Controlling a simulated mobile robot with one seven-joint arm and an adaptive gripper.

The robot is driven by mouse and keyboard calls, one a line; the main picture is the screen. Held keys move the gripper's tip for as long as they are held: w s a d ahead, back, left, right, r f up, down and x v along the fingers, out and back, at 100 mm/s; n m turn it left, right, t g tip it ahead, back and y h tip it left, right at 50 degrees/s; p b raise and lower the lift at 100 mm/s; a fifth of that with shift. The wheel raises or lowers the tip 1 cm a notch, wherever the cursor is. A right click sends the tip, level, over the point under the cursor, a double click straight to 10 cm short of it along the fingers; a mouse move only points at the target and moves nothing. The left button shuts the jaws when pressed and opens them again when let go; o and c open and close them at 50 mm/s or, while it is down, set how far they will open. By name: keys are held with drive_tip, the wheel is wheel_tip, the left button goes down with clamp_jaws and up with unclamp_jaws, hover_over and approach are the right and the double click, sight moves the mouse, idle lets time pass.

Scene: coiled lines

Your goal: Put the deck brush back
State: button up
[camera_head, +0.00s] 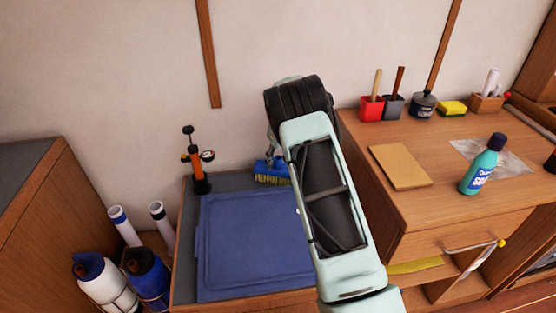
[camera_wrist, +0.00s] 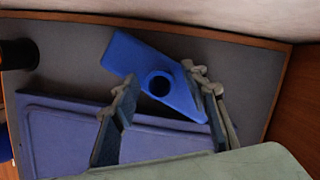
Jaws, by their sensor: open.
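The deck brush (camera_head: 271,171) has a blue head with yellow bristles. It rests on the grey top behind a blue lid, at the wall, partly hidden by my arm. In the wrist view the blue brush head (camera_wrist: 180,88) lies at a slant with a round dark socket in its top. My gripper (camera_wrist: 160,78) is open, its two fingers on either side of part of the head. The right finger overlaps the head in the picture; I cannot tell whether it touches. In the head view my arm hides most of the gripper.
The blue lid (camera_head: 245,245) covers much of the low cabinet top. A hand pump (camera_head: 197,170) stands left of the brush. The higher wooden counter (camera_head: 450,205) on the right holds a teal bottle (camera_head: 482,168), a wooden board (camera_head: 400,167) and several small containers.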

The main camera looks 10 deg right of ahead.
sight(283, 172)
drive_tip(key=p+v, duration=0.1)
drive_tip(key=v, duration=1.1)
drive_tip(key=shift+r, duration=0.2)
drive_tip(key=shift+w, duration=0.1)
